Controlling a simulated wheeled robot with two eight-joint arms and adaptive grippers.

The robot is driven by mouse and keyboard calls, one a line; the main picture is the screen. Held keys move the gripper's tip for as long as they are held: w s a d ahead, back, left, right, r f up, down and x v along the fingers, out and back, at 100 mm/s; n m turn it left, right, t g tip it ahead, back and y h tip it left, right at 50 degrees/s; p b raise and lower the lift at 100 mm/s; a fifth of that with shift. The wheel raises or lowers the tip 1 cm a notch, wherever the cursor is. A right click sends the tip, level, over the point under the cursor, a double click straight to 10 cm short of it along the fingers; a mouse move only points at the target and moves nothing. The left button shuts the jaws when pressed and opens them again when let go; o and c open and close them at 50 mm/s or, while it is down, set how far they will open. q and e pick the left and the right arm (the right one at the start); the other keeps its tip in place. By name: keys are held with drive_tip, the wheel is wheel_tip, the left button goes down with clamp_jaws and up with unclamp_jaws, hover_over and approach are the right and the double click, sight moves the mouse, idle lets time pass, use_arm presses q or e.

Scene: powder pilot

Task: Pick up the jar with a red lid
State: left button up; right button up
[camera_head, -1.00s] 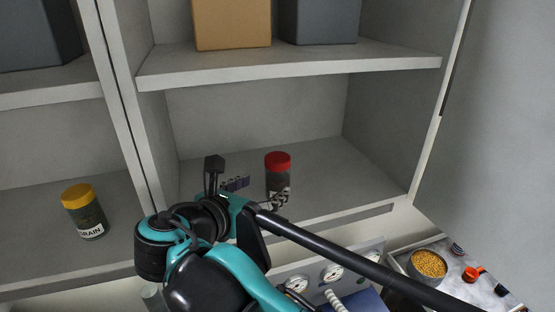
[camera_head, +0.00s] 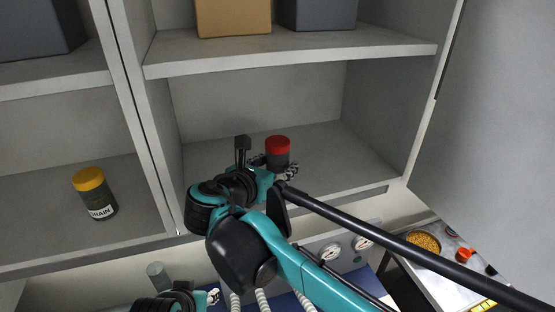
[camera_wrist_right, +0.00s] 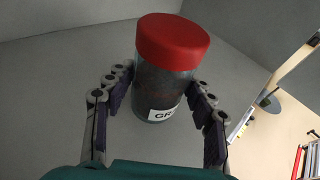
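The jar with a red lid (camera_head: 277,146) stands upright on the lower shelf of the right cabinet bay. In the right wrist view the jar (camera_wrist_right: 165,75) has a dark body and a white label that is partly readable. My right gripper (camera_head: 275,167) is at the jar, with its fingers apart on either side of it. In the right wrist view the right gripper (camera_wrist_right: 160,98) straddles the jar; a narrow gap seems to remain beside the fingers. The wrist hides part of the jar in the head view.
A yellow-lidded jar (camera_head: 95,193) stands in the left bay behind a divider. The upper shelf (camera_head: 300,55) holds a cardboard box (camera_head: 233,17) and a dark box (camera_head: 318,13). A bowl of yellow grains (camera_head: 424,242) is at lower right. The shelf right of the jar is clear.

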sight(275, 151)
drive_tip(key=shift+w, duration=0.15)
drive_tip(key=c, duration=0.8)
drive_tip(key=shift+r, duration=0.1)
drive_tip(key=shift+r, duration=0.25)
drive_tip(key=r, duration=0.2)
drive_tip(key=r+b, duration=0.1)
drive_tip(key=shift+s+d+r, duration=0.25)
drive_tip(key=shift+s+r, duration=0.05)
drive_tip(key=shift+r, duration=0.1)
drive_tip(key=s+d+r, duration=0.2)
drive_tip(key=s+d+r+b, duration=0.1)
drive_tip(key=s+d+r, duration=0.1)
drive_tip(key=s+d, duration=0.1)
drive_tip(key=s+d+r, duration=0.2)
drive_tip(key=s, duration=0.1)
drive_tip(key=shift+s+d+r, duration=0.1)
drive_tip(key=shift+d+r, duration=0.05)
drive_tip(key=shift+r, duration=0.15)
drive_tip(key=shift+f+b, duration=0.1)
drive_tip(key=shift+b, duration=0.2)
